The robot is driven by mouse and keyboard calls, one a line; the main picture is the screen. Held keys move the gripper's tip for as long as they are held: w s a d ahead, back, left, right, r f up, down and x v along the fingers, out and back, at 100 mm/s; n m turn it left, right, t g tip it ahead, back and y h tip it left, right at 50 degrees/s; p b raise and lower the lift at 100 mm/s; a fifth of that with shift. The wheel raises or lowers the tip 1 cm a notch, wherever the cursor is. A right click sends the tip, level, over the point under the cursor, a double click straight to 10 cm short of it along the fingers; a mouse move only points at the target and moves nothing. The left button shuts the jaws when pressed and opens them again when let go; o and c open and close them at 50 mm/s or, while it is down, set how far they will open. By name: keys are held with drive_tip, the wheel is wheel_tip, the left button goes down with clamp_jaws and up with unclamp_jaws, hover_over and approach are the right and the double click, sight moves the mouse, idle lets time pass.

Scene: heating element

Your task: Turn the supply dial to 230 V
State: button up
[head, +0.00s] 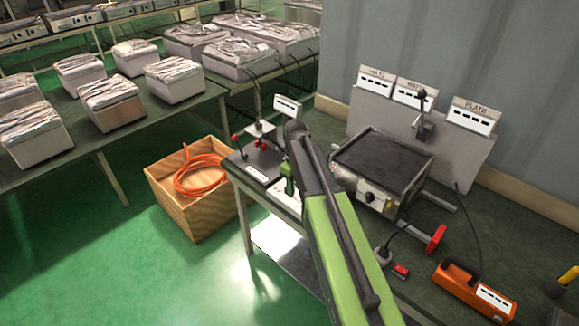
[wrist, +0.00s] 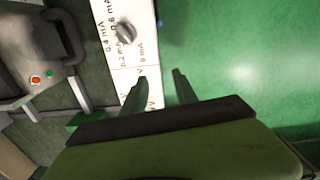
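In the wrist view a white panel (wrist: 130,78) carries a grey dial (wrist: 125,34) with printed marks around it that read in mA. Lower on the panel are marks with a V, partly covered by my left finger; I cannot read 230 V there, and any dial at that spot is hidden. My gripper (wrist: 160,78) is open and empty, one finger over the panel and the other over the green floor. In the head view my arm covers much of the panel, and my fingertips cannot be made out.
A box-shaped appliance with a dark top (head: 385,162) and a front knob (head: 370,197) stands right of my arm. An orange instrument (head: 475,289) lies on the bench. A wooden crate (head: 196,222) with an orange hose (head: 203,176) stands on the floor. Green floor is free at left.

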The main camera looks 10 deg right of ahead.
drive_tip(key=w+r+n+p, duration=0.5)
drive_tip(key=w+r, duration=0.4)
drive_tip(key=w, duration=0.2)
drive_tip(key=shift+n, duration=0.3)
wheel_tip(320, 180, down, 18)
drive_tip(key=b, duration=1.7)
drive_tip(key=shift+d+f+b, duration=0.1)
drive_tip(key=shift+f+b, duration=0.15)
drive_tip(key=shift+b, duration=0.15)
drive_tip(key=shift+r, duration=0.15)
